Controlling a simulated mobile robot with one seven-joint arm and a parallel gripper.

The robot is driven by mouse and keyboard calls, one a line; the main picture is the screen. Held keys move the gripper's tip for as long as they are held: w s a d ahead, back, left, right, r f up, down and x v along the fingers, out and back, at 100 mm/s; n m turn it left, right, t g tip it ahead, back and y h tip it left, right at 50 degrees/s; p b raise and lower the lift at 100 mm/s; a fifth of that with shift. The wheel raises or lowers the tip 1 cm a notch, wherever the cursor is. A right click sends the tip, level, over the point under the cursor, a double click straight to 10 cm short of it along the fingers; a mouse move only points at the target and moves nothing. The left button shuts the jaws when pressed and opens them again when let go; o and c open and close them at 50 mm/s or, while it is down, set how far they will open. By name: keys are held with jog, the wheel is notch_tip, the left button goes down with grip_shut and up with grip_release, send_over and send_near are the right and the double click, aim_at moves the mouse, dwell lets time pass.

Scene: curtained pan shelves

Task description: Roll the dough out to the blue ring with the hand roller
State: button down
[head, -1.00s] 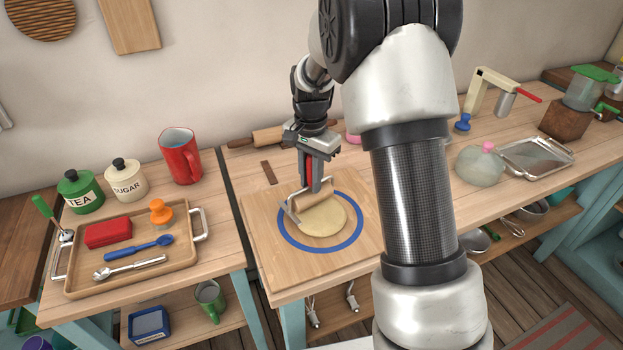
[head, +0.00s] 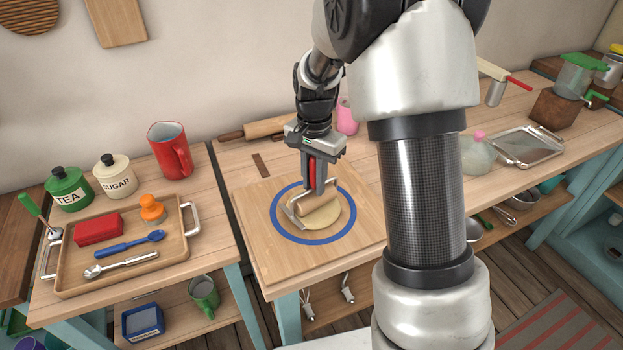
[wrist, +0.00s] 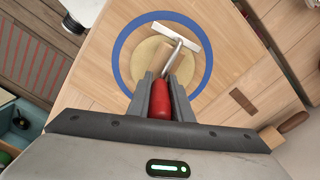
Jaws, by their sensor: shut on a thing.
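My gripper (head: 320,184) is shut on the red handle (wrist: 160,106) of the hand roller, above the board. The roller's wooden cylinder (head: 318,204) rests over the middle of the dough, its metal frame bent round to the handle. The dough (head: 324,222) is a flat pale disc, partly hidden by the roller. The blue ring (head: 313,241) surrounds it on the wooden board (head: 262,254), with a band of bare board between dough and ring. The wrist view also shows the dough (wrist: 146,54) inside the ring (wrist: 119,52).
A tray (head: 120,281) with a red box, an orange item and utensils stands on the left table, near a red mug (head: 169,150). A rolling pin (head: 268,127) lies behind the board. My arm hides part of the table right of the board.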

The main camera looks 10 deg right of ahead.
jog(key=shift+s+d+f, duration=0.1)
jog(key=shift+s+d, duration=0.2)
jog(key=shift+s, duration=0.35)
jog(key=shift+s+d+f, duration=0.1)
jog(key=shift+s+d, duration=0.15)
jog(key=shift+s, duration=0.35)
jog(key=shift+s+d+r, duration=0.1)
jog(key=shift+s+d, duration=0.1)
jog(key=shift+s, duration=0.1)
jog(key=shift+w+a, duration=0.1)
jog(key=shift+w, duration=0.05)
jog(key=shift+w+a+r+p, duration=0.1)
jog(key=shift+w+a+p, duration=0.2)
jog(key=shift+w, duration=0.5)
jog(key=shift+w+a+p, duration=0.1)
jog(key=shift+w+a, duration=0.3)
jog(key=shift+w, duration=0.35)
